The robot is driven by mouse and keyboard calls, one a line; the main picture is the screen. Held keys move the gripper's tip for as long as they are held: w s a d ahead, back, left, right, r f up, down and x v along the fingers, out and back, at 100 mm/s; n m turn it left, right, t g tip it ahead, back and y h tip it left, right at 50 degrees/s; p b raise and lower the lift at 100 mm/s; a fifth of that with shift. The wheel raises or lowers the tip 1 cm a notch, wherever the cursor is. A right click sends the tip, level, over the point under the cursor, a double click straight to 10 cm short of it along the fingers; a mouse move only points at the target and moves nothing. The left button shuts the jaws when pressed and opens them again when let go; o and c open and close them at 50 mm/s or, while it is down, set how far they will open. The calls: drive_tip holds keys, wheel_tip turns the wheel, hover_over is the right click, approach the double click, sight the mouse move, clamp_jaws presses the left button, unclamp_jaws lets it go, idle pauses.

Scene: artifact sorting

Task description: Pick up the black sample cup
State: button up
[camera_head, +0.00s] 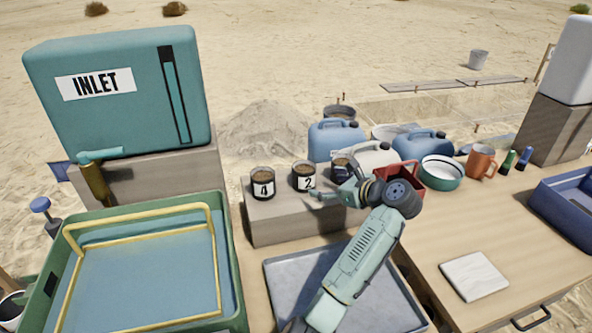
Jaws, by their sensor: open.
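Three dark cups with brown contents stand in a row on a grey-brown block. The left cup (262,190) has a white label "4", and the middle cup (304,184) has a label "2". The right cup (341,161) is partly hidden behind my gripper, and I cannot read its label. All three look black, so I cannot tell which one the task names. My gripper (332,185) is open and empty, with its fingers pointing left. It is close to the right cup and just right of the middle cup. I cannot tell whether it touches either.
Blue jugs (336,139), a red container (437,178) and a teal bowl (442,172) crowd behind and right of my gripper. A grey tray (290,285) lies below my arm. A green basin (233,270) stands left. The wooden table (440,235) has free room around a white tile (475,275).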

sight(311, 181)
drive_tip(key=shift+w+a+f+m, duration=0.1)
drive_tip(key=shift+f+m, duration=0.05)
drive_tip(key=shift+m, duration=0.25)
drive_tip(key=x, duration=0.5)
drive_tip(key=b+x, duration=0.4)
drive_tip(key=x, duration=0.1)
drive_tip(key=shift+b, duration=0.35)
drive_tip(key=shift+w+a, duration=0.15)
drive_tip(key=shift+a, duration=0.05)
drive_tip(key=shift+c, duration=0.4)
drive_tip(key=c, duration=1.5)
